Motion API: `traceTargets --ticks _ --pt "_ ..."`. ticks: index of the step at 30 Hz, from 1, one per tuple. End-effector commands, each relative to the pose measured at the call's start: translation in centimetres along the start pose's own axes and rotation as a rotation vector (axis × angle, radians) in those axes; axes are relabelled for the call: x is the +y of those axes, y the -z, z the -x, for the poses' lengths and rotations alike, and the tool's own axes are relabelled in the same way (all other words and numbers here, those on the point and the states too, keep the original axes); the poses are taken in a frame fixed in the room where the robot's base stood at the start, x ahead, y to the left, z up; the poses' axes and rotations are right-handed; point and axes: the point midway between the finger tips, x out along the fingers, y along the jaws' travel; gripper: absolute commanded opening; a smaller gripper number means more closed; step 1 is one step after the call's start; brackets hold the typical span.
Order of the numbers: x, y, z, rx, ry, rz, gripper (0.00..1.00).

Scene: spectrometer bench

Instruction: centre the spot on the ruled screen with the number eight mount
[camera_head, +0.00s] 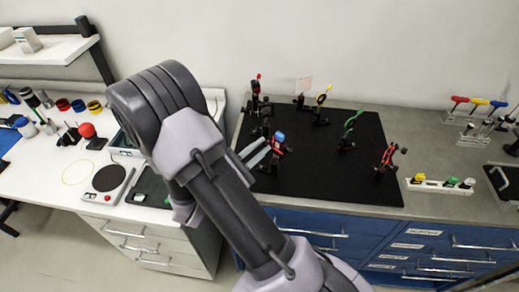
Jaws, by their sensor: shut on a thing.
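The ruled screen (305,84) is a small pale pinkish panel standing at the back of the black board (300,175). No spot can be made out on it at this size. My gripper (270,147) is low over the left part of the board, partly hidden behind my arm. It is shut at a small dark mount with a blue top (279,138). Other mounts stand on the board: one with a red tip (256,88), one with a yellow ring (322,98), one with a green ring (352,122) and one with a red ring (387,157). No mount number is readable.
Screwdriver-like tools with coloured handles (479,103) stand farther back. A white bench (50,165) at left holds a round-plate device (108,179) and a red-domed object (87,130). The board's front middle is bare.

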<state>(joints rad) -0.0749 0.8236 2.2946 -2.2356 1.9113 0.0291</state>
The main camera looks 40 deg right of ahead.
Motion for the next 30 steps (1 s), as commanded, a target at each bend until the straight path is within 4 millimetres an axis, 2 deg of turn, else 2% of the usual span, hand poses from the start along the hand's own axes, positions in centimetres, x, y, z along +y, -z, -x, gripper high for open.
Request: traceTargets --ticks 13,14,17,26,30 --pt "-0.1 0.0 0.0 0.001 0.001 -0.009 0.00" --pt "-0.1 0.0 0.0 0.001 0.001 -0.009 0.17" --pt "-0.1 0.0 0.0 0.001 0.000 -0.009 0.37" --pt "0.0 0.0 0.1 0.001 0.000 -0.010 0.38" --pt "0.1 0.0 1.6 0.003 -0.003 -0.009 0.38"
